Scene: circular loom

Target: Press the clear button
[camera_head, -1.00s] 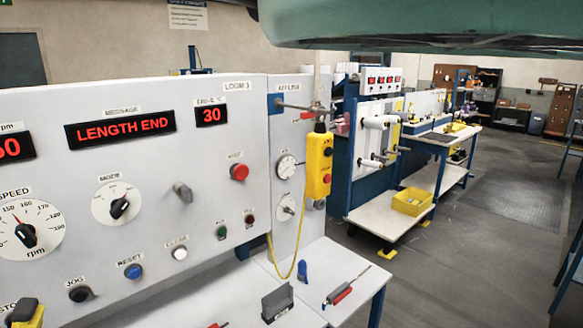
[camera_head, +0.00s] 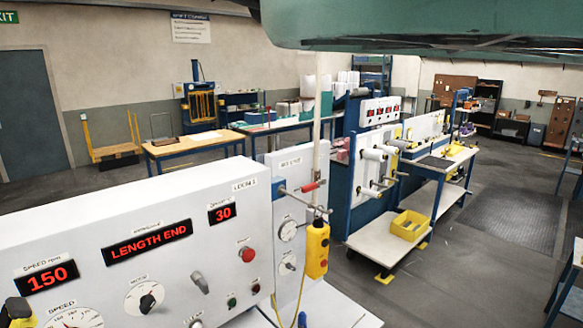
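The white control panel (camera_head: 100,225) fills the lower left, with a red "LENGTH END" message display (camera_head: 148,242). A yellow and black part (camera_head: 18,311) at the lower left corner, in front of the panel, seems to belong to my gripper. Its fingertips are not clear, so I cannot tell whether it is open or shut. It is left of the clear label, with the speed dial (camera_head: 75,319) between.
A red button (camera_head: 247,254), grey selector (camera_head: 200,282) and mode knob (camera_head: 147,302) stick out of the panel. A yellow pendant (camera_head: 317,250) hangs at its right. A green structure (camera_head: 420,25) overhangs the top.

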